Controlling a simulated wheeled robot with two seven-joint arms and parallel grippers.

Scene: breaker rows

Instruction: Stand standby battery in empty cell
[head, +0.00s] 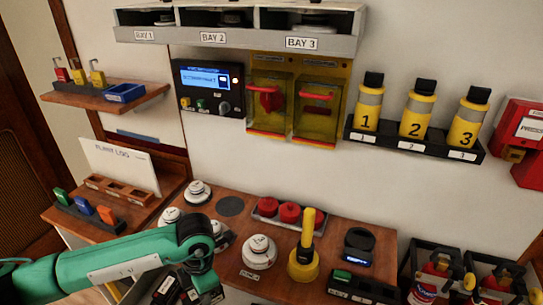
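No label marks a standby battery, and I cannot tell for sure which thing it is. A black rack (362,287) at the front right of the bench has a small green block (342,275) at its left end; the rest of the rack looks dark, and I cannot tell which cells are empty. Green, blue and orange blocks (83,208) stand in a dark holder on the left shelf. My teal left arm reaches in from the left and bends down at the bottom edge; its gripper fingers do not show. My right gripper is out of view.
A yellow plunger-shaped thing (304,259) stands upright beside a white round device (259,252). A black device (359,246) and red buttons (289,212) are behind. Numbered yellow cylinders (416,111) stand in a wall rack. Red extinguisher-like bottles (425,285) fill the lower right.

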